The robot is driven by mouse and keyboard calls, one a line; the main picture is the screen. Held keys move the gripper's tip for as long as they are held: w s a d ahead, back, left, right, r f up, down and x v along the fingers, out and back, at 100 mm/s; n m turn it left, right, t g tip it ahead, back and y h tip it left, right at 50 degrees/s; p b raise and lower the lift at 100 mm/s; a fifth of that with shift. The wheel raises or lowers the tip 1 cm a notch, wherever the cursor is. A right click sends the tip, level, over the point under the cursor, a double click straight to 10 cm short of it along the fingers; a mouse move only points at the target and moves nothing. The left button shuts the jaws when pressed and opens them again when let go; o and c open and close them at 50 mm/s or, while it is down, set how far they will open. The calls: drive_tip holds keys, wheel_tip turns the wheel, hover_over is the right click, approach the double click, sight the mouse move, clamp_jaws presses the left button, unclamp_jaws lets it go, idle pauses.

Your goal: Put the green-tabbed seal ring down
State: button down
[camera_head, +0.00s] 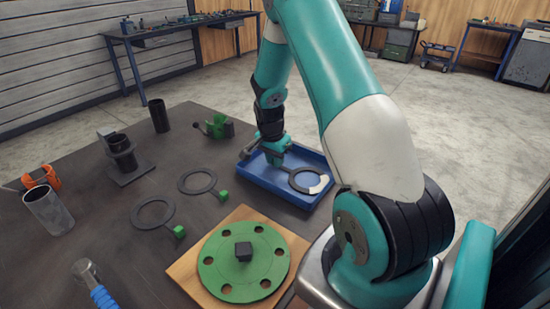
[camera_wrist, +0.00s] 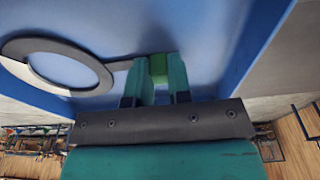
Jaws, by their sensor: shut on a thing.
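My gripper (camera_head: 276,152) is over the blue tray (camera_head: 262,178), at the tray's far left part. In the wrist view its two teal fingers (camera_wrist: 160,82) are shut on the green tab (camera_wrist: 158,66) of a dark seal ring (camera_wrist: 98,68). The ring extends out from the tab, over the blue tray floor. The ring also shows in the head view (camera_head: 292,182), inside the tray's outline. I cannot tell whether it touches the tray floor. A cream patch (camera_head: 321,185) shows at the ring's right side; I cannot tell what it belongs to.
Two more dark rings (camera_head: 136,222) (camera_head: 181,187) with green tabs lie on the dark table. A green flange (camera_head: 222,278) with a black block sits on a wooden board (camera_head: 183,271). Black cylinders, a grey cup (camera_head: 50,212), clamps and a blue-handled tool stand or lie left.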

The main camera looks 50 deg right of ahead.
drive_tip(key=shift+f, duration=0.1)
drive_tip(key=c, duration=1.1)
unclamp_jaws()
drive_tip(key=shift+o, duration=0.2)
